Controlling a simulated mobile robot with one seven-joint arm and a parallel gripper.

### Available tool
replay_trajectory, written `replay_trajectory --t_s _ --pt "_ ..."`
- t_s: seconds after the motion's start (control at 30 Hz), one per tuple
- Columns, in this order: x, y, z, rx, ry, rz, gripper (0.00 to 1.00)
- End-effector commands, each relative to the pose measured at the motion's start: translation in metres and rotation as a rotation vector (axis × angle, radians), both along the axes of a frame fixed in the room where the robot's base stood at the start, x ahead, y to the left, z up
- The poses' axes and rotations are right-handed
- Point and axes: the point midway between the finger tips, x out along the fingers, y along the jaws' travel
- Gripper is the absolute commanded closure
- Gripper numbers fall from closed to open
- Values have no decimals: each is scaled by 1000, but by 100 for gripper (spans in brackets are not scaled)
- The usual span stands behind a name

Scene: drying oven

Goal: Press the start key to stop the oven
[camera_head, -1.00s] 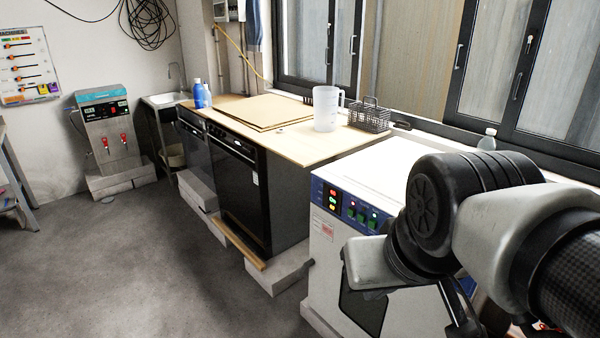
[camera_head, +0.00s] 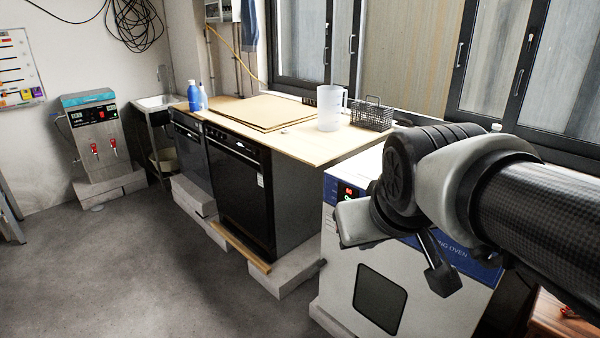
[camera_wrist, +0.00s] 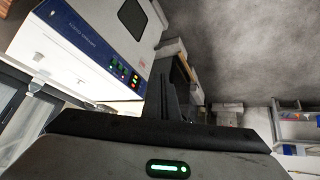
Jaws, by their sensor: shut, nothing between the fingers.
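The drying oven (camera_head: 345,265) is a white box with a blue front panel and a dark door window, at the right in the head view. My arm covers most of its keys; a red and a green light (camera_head: 347,194) show at the panel's left end. In the wrist view the oven (camera_wrist: 75,65) is at upper left, turned. Its blue control panel (camera_wrist: 95,38) carries several green keys and a column of red, yellow and green lights. My gripper (camera_wrist: 168,70) is shut and empty, its fingers to the right of the panel keys in that picture. Which key is start is too small to read.
A wooden worktop (camera_head: 300,145) over black appliances stands left of the oven, with a clear jug (camera_head: 331,108), a wire basket (camera_head: 371,115) and blue bottles (camera_head: 194,97). A water dispenser (camera_head: 97,140) is farther back. The grey floor at left is clear.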

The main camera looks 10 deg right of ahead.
Motion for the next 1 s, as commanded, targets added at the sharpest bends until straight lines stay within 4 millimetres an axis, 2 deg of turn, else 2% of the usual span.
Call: replay_trajectory --t_s 0.03,0.13,0.27,0.3,0.37,0.5,0.6,0.73,0.9,1.0 --pt "22 -5 -3 -32 -35 17 100" --pt "70 -15 -4 -108 -118 66 100" --pt "133 -28 -21 -214 -216 148 100" --pt "152 -32 -27 -245 -248 175 100" --pt "177 -38 -43 -288 -285 214 100" --pt "224 -53 -91 -371 -356 294 100" --pt "252 -66 -128 -426 -415 341 100" --pt "280 -83 -178 -491 -499 380 100" --pt "300 -108 -237 -573 -611 387 100" --pt "303 -121 -264 -614 -666 371 100"
